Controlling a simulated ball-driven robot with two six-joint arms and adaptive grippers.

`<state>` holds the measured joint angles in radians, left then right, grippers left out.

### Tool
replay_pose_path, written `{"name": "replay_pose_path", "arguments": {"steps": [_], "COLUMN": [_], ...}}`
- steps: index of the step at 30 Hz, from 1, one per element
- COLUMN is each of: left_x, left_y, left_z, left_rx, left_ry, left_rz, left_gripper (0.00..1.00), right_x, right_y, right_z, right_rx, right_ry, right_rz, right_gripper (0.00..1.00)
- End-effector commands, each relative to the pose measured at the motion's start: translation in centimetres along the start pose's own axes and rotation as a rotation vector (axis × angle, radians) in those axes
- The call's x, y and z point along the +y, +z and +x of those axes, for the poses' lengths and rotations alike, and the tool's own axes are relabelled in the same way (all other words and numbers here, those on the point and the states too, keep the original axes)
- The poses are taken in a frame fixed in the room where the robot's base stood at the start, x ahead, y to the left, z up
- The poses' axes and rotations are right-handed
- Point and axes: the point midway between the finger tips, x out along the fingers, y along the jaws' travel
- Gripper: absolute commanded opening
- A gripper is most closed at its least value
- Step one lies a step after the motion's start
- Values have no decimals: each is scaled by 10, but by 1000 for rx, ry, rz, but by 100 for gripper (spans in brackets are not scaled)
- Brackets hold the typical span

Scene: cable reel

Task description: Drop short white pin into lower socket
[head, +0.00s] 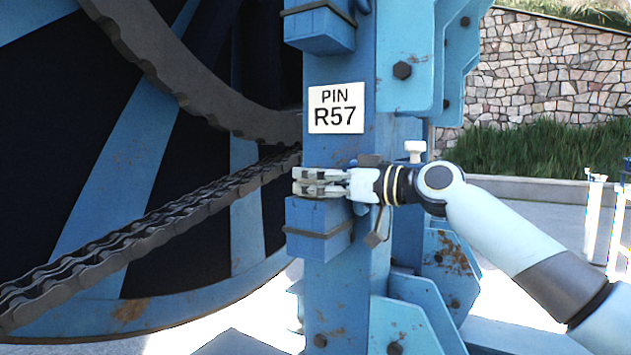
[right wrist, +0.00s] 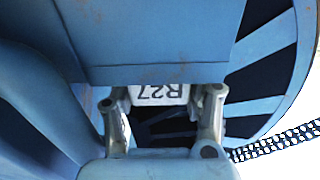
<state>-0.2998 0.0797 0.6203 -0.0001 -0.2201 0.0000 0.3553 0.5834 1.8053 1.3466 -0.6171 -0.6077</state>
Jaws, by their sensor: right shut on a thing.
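My right gripper (head: 320,183) reaches in from the right across the front of the blue post. It is just above the lower socket block (head: 318,226), a blue block with a dark band. Its fingers are shut on a pale thing, taken to be the short white pin, which they mostly hide. I cannot tell whether the pin's tip touches the socket, whose opening is also hidden. In the right wrist view the two fingers (right wrist: 165,105) stand apart, with a white plate with upside-down lettering (right wrist: 160,94) showing between them. My left gripper is not in view.
The white sign reading PIN R57 (head: 336,108) is on the post above the gripper. An upper blue block (head: 320,28) is higher up. A white T-shaped knob (head: 415,150) shows behind my wrist. A chain (head: 150,226) and the large blue reel are at left.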

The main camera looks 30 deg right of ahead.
Motion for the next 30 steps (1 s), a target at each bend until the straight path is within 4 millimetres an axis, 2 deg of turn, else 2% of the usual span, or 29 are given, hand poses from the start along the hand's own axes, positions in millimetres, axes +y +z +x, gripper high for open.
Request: {"name": "replay_pose_path", "arguments": {"steps": [29, 30], "left_x": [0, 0], "left_y": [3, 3], "left_z": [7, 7], "left_rx": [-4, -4], "left_ry": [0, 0], "left_rz": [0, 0], "left_gripper": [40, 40], "right_x": [1, 1], "right_y": [1, 1], "right_z": [-1, -1], "right_rx": [0, 0], "right_ry": [0, 0], "right_rz": [0, 0], "right_gripper": [0, 51]}}
